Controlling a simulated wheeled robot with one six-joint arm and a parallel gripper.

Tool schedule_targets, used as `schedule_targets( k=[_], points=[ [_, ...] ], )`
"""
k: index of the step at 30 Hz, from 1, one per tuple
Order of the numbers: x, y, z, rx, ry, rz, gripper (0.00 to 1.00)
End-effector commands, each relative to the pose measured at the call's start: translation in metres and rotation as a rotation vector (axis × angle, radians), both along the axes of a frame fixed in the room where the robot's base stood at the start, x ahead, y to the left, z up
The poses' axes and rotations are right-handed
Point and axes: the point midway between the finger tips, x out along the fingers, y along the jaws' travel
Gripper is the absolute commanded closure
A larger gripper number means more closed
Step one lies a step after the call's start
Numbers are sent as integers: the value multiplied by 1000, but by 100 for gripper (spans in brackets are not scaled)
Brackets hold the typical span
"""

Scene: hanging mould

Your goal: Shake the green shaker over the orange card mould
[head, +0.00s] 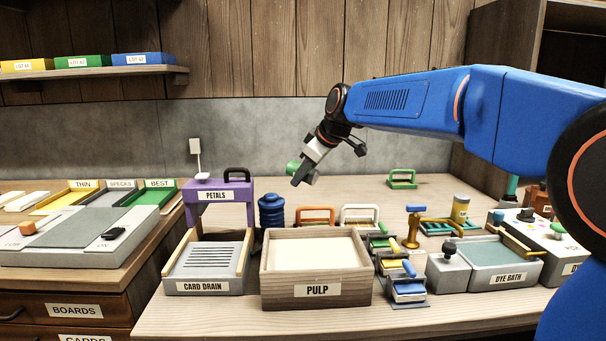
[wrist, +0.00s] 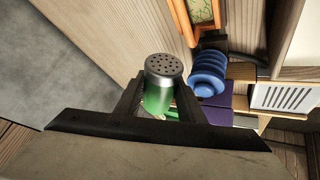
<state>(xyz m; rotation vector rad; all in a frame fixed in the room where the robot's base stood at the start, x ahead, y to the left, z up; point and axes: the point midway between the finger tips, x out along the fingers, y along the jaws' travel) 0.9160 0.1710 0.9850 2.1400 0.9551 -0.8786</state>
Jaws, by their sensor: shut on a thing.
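The green shaker (wrist: 158,98) has a green body and a grey metal top with holes. My gripper (wrist: 160,92) is shut on it, one finger on each side. In the head view my gripper (head: 302,174) holds the shaker (head: 293,167) tilted, in the air above the back of the bench. The orange card mould (head: 317,210) stands behind the pulp vat, below my gripper and slightly right; its lower part is hidden. In the wrist view, the orange frame (wrist: 181,22) shows at the top edge, partly cut off, with a green-patterned face. The shaker is apart from it.
The pulp vat (head: 316,292) stands in front of the mould. A blue ribbed container (head: 271,211) is close on its left and a white-framed mould (head: 359,210) on its right. The purple petals stand (head: 218,190) rises further left. The bench behind is mostly clear.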

Motion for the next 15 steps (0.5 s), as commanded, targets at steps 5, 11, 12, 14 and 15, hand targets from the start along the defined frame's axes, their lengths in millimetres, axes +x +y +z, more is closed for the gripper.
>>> schedule_targets(
  k=[5,11,12,14,15],
  points=[
    [1,1,1,-23,12,2,88],
    [1,2,4,-160,90,4,88],
    [1,2,5,-190,107,3,88],
    [1,2,6,-233,135,4,88],
    [1,2,6,-264,151,3,88]
  ],
)
